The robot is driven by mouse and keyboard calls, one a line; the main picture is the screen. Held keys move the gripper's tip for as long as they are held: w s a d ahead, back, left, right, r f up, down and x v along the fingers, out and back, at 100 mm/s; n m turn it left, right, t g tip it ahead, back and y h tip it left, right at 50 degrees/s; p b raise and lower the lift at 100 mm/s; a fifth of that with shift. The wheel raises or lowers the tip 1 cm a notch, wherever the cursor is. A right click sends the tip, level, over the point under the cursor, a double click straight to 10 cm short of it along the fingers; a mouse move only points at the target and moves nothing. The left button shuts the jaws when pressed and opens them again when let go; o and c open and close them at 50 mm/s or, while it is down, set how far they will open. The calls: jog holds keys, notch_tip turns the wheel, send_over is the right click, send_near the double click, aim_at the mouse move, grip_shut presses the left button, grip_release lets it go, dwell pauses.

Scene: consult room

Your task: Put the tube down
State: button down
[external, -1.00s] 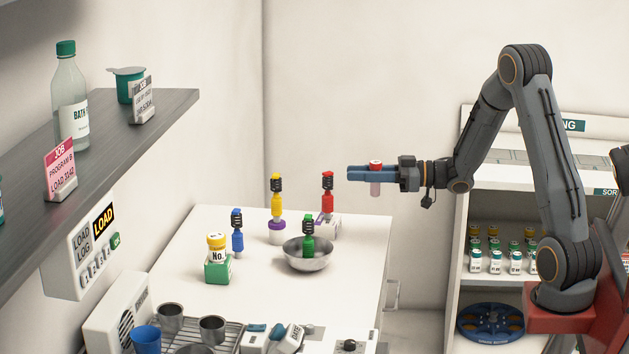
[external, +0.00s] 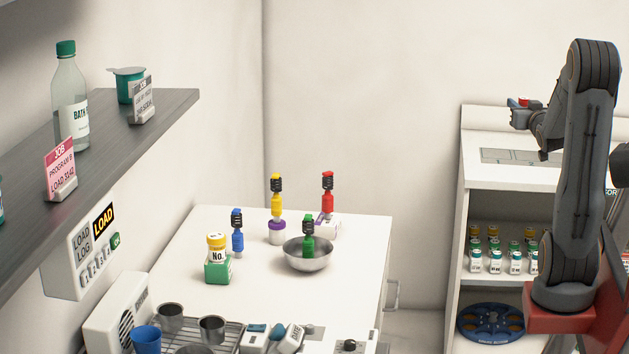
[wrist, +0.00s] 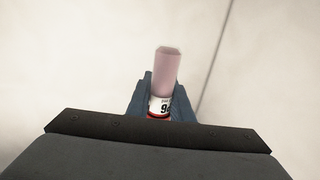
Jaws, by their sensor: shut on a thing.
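The tube (wrist: 167,70) shows in the wrist view with a pale pink body, a white label with dark print and a red cap at the near end. The blue jaws of my gripper (wrist: 163,88) are shut on it near the label and cap. In the external view my gripper (external: 514,103) is small and partly behind my own arm, above the back of the white cabinet at the right.
The white cabinet (external: 478,180) has a grey panel (external: 520,157) on top and shelves with several small bottles and a blue wheel (external: 490,322). The white table (external: 350,260) at left holds a metal bowl (external: 308,262) and several coloured items. A grey shelf (external: 165,105) juts out above.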

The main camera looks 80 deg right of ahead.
jog(key=s, duration=0.1)
jog(key=s+g, duration=0.1)
jog(key=s+m, duration=0.1)
jog(key=shift+s+a+r, duration=0.2)
jog(key=shift+s+a, duration=0.15)
jog(key=shift+a, duration=0.05)
jog(key=w+a+f+n+t+y, duration=0.1)
jog(key=w+f+n+t+y, duration=0.2)
jog(key=w, duration=0.7)
jog(key=w+f+n+t+y, duration=0.1)
jog(key=w+n+t+y, duration=0.2)
jog(key=w, duration=0.6)
jog(key=w+a+f+n+t+y, duration=0.1)
jog(key=w+f+n+t, duration=0.3)
jog(key=w, duration=0.6)
jog(key=w+a+f+n+t+y, duration=0.1)
jog(key=w+a+f+n+y, duration=0.4)
jog(key=w+a+y, duration=0.3)
jog(key=w+a+f+n+t+y, duration=0.2)
jog(key=w+a+f+n+y, duration=0.3)
jog(key=w+a+y, duration=0.4)
jog(key=w+a+f, duration=0.1)
jog(key=w+a, duration=0.1)
jog(key=a, duration=0.4)
jog(key=shift+f+p, duration=1)
jog(key=shift+f, duration=3.85)
